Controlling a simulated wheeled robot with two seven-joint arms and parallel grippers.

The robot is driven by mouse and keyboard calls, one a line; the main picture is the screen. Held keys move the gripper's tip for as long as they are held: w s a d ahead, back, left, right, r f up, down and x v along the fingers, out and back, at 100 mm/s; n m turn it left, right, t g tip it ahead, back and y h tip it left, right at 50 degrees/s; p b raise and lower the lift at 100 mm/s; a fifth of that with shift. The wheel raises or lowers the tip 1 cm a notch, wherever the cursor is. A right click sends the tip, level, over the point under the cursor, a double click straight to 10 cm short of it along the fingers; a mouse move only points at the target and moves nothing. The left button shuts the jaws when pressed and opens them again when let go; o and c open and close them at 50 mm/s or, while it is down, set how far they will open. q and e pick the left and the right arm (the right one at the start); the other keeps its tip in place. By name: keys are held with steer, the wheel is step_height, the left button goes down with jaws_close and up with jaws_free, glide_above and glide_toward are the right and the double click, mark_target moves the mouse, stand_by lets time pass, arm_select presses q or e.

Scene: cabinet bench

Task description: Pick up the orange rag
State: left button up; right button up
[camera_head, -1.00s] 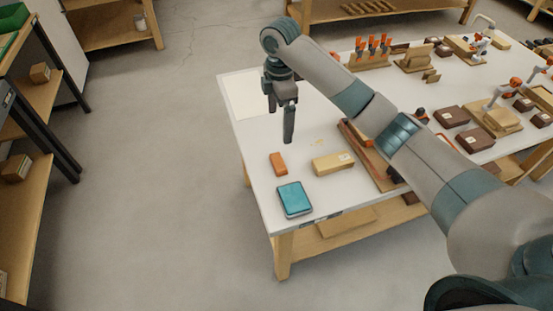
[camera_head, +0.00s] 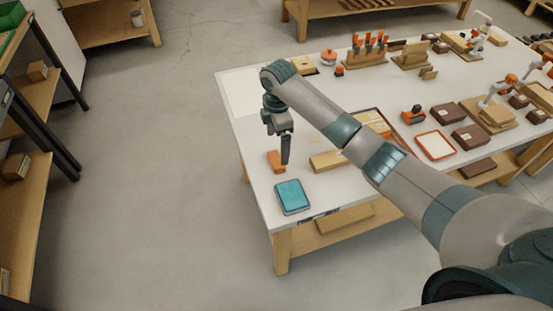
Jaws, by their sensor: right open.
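The orange rag (camera_head: 274,160) is a small folded orange block lying on the white table near its left edge. My right gripper (camera_head: 285,160) points down just beside and over the rag's right side and partly hides it. Its fingers line up in this view, so the gap between them is hard to see. The rag lies on the table and is not held. My left gripper is not in view.
A teal box (camera_head: 292,196) lies just in front of the rag. An orange-rimmed tray (camera_head: 435,146) and brown boxes stand further right. The table's left edge is close to the rag.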

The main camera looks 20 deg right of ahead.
mark_target(276, 159)
steer(key=shift+f, duration=1.05)
steer(key=shift+a+f+p, duration=0.1)
steer(key=shift+f+p, duration=0.4)
steer(key=shift+p, duration=0.1)
step_height(276, 159, down, 3)
steer(key=shift+f+p, duration=0.1)
steer(key=shift+p, duration=0.55)
steer(key=shift+f, duration=0.5)
steer(key=c, duration=1.1)
